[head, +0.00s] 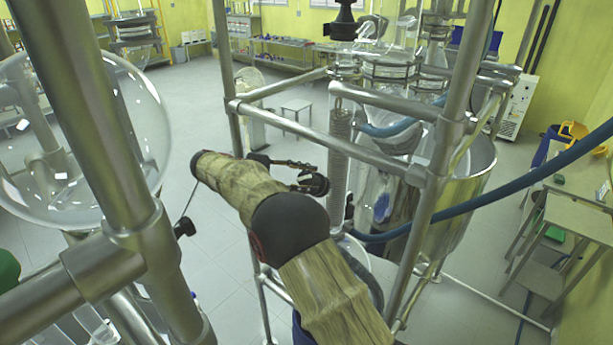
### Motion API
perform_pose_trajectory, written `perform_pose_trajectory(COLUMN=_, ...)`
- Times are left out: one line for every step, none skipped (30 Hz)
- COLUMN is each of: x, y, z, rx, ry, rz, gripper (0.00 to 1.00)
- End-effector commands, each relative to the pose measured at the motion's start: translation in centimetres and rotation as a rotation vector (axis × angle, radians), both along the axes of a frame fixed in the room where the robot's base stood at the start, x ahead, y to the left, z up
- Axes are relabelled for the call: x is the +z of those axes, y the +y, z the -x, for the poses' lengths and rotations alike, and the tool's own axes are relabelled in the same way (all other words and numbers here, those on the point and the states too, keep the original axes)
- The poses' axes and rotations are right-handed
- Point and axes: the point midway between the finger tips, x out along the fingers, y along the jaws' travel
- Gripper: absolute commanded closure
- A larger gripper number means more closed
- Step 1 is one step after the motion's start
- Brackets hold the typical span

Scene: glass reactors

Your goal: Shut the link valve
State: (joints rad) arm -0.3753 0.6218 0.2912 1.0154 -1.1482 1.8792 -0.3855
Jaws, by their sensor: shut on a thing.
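My arm, in a tan sleeve with dark joints, reaches from the bottom middle up into the metal frame. My gripper (296,170), small and dark, shows partly beyond the sleeve, left of the upright glass column. It is shut on a dark rounded part (316,185), which looks like the handle of the link valve. The handle's angle cannot be told at this size. The valve body and most of the fingers are hidden or too small to make out.
Steel frame pipes (290,132) cross close around my arm. A large glass vessel (80,140) stands at the left. A blue hose (490,202) runs across the right, before a steel vessel (470,190). Open floor (200,95) lies behind; a table (575,220) stands at the right.

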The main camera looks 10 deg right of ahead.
Motion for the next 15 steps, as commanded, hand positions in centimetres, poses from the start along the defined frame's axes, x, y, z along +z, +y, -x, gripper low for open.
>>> perform_pose_trajectory(x=0.19, y=-0.04, z=-0.11, rx=-0.033, ry=-0.027, rz=-0.019, gripper=0.89)
perform_pose_trajectory(x=0.19, y=-0.03, z=-0.07, rx=-0.053, ry=-0.042, rz=-0.032, gripper=0.89)
perform_pose_trajectory(x=0.19, y=-0.02, z=-0.09, rx=-0.08, ry=-0.064, rz=-0.047, gripper=0.89)
perform_pose_trajectory(x=0.19, y=0.0, z=-0.08, rx=-0.1, ry=-0.08, rz=-0.06, gripper=0.89)
perform_pose_trajectory(x=0.27, y=0.0, z=-0.07, rx=-0.121, ry=-0.097, rz=-0.071, gripper=0.89)
perform_pose_trajectory(x=0.2, y=-0.02, z=-0.04, rx=-0.147, ry=-0.118, rz=-0.087, gripper=0.89)
perform_pose_trajectory(x=0.19, y=-0.02, z=-0.06, rx=-0.167, ry=-0.134, rz=-0.098, gripper=0.89)
perform_pose_trajectory(x=0.19, y=-0.04, z=-0.04, rx=-0.186, ry=-0.15, rz=-0.109, gripper=0.89)
perform_pose_trajectory(x=0.21, y=-0.03, z=-0.03, rx=-0.212, ry=-0.17, rz=-0.125, gripper=0.89)
perform_pose_trajectory(x=0.21, y=-0.02, z=-0.02, rx=-0.23, ry=-0.186, rz=-0.135, gripper=0.89)
perform_pose_trajectory(x=0.17, y=0.02, z=0.01, rx=-0.249, ry=-0.2, rz=-0.146, gripper=0.89)
perform_pose_trajectory(x=0.19, y=0.01, z=0.0, rx=-0.272, ry=-0.219, rz=-0.16, gripper=0.89)
perform_pose_trajectory(x=0.17, y=0.02, z=0.0, rx=-0.288, ry=-0.233, rz=-0.17, gripper=0.89)
perform_pose_trajectory(x=0.14, y=-0.01, z=0.01, rx=-0.305, ry=-0.246, rz=-0.179, gripper=0.89)
perform_pose_trajectory(x=0.1, y=-0.01, z=0.02, rx=-0.326, ry=-0.263, rz=-0.192, gripper=0.89)
